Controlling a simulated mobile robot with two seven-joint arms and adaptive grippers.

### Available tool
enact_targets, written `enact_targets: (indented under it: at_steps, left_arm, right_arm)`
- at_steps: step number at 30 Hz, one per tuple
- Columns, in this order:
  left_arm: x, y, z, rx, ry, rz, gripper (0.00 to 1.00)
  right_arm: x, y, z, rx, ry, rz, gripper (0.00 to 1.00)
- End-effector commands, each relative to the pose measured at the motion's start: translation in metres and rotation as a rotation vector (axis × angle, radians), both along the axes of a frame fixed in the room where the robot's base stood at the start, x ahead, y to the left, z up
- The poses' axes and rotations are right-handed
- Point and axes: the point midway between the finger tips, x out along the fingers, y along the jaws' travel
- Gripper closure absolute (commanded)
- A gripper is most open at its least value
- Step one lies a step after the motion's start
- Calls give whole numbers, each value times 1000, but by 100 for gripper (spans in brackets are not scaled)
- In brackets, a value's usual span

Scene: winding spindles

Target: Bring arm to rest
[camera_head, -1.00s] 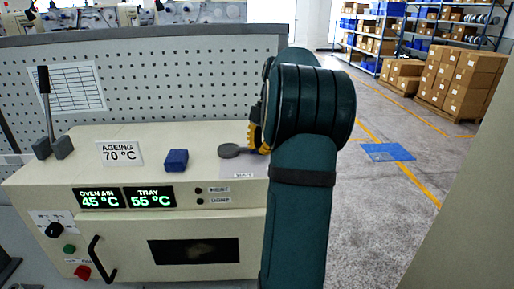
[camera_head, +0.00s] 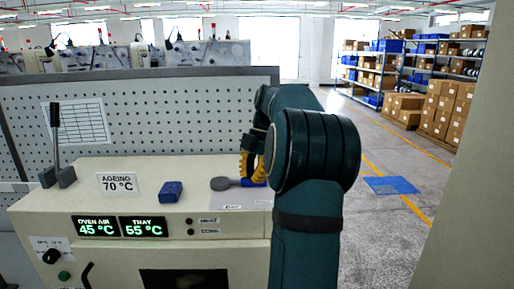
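My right arm (camera_head: 312,165) rises in front of the oven's right end, its dark green links hiding most of my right gripper (camera_head: 248,166). The yellow finger parts show just left of the arm, over the white sheet on the oven top. Beside or below them lies a grey round-headed tool (camera_head: 222,184) with a grey stem and a blue part. I cannot tell whether the fingers touch it or how far apart they are. My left gripper is not in view.
The cream oven (camera_head: 130,200) carries a blue block (camera_head: 171,191), an "AGEING 70 °C" card (camera_head: 117,184) and a lever (camera_head: 55,145). A perforated panel (camera_head: 190,120) stands behind. Open floor with a blue floor patch (camera_head: 392,185) lies right, before shelves and cartons.

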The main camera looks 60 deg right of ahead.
Motion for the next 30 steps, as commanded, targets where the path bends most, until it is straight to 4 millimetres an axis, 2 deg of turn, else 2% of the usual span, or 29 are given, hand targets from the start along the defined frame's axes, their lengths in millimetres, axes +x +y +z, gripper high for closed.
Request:
enact_targets:
  at_steps: [6,12,18,30]
  left_arm:
    - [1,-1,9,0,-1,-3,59]
    - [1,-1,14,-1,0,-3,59]
    - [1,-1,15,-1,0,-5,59]
    - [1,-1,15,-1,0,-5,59]
  right_arm:
    - [8,-13,38,0,1,2,100]
    - [11,-19,59,2,1,2,100]
    - [12,-22,67,3,1,3,100]
    - [12,-21,67,4,1,4,100]
